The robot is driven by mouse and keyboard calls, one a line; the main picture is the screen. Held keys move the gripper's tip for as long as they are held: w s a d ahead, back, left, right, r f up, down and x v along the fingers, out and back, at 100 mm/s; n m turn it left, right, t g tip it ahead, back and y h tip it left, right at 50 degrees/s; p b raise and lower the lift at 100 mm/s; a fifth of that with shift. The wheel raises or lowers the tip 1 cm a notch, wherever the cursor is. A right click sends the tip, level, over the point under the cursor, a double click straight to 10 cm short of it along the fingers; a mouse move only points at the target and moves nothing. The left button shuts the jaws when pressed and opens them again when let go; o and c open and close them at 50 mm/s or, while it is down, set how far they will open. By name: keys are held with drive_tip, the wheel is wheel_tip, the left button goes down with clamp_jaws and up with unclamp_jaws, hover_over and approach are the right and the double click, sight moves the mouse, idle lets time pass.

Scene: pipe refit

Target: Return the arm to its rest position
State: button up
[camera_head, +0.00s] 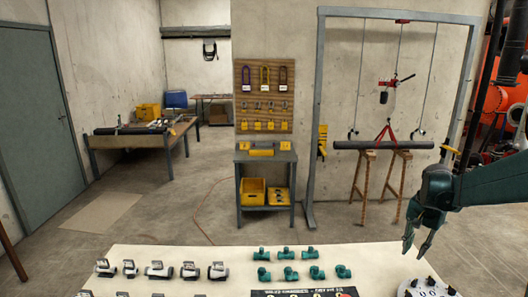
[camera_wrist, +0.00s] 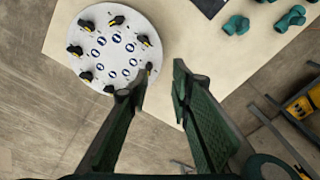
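My gripper (camera_head: 416,243) is at the right of the head view, held in the air above and beside the right end of the pale table (camera_head: 210,260). Its teal arm reaches in from the right edge. In the wrist view the two fingers of my gripper (camera_wrist: 157,90) are spread apart with nothing between them. The floor and the table edge show beyond the gap. A round white plate (camera_wrist: 78,38) with several black-and-yellow pieces lies on the table beyond the fingertips. The plate also shows below the gripper in the head view (camera_head: 412,290).
Several teal fittings (camera_head: 291,273) and several white-and-black valves (camera_head: 160,270) stand in rows on the table. A dark printed board (camera_head: 300,293) lies at its front. Behind are a grey frame (camera_head: 320,120) with a hanging pipe (camera_head: 383,145) and a tool cart (camera_head: 266,160). Open floor separates them.

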drive_tip(key=s+a+r+n+t, duration=0.1)
drive_tip(key=s+a+r+n, duration=0.2)
drive_tip(key=s+a+r, duration=0.5)
drive_tip(key=s+a+r+n+t, duration=0.2)
drive_tip(key=s+a, duration=0.2)
drive_tip(key=a, duration=0.8)
drive_tip(key=s+a+f+n+t, duration=0.2)
drive_tip(key=s+a+n, duration=0.3)
drive_tip(key=s+a, duration=0.8)
drive_tip(key=shift+s+a+f+n+t, duration=0.3)
drive_tip(key=shift+s+t, duration=0.4)
drive_tip(key=shift+s, duration=1.25)
drive_tip(key=shift+b, duration=0.35)
wheel_tip(320, 180, down, 16)
drive_tip(key=b, duration=1.5)
drive_tip(key=shift+b, duration=0.3)
drive_tip(key=shift+r, duration=0.15)
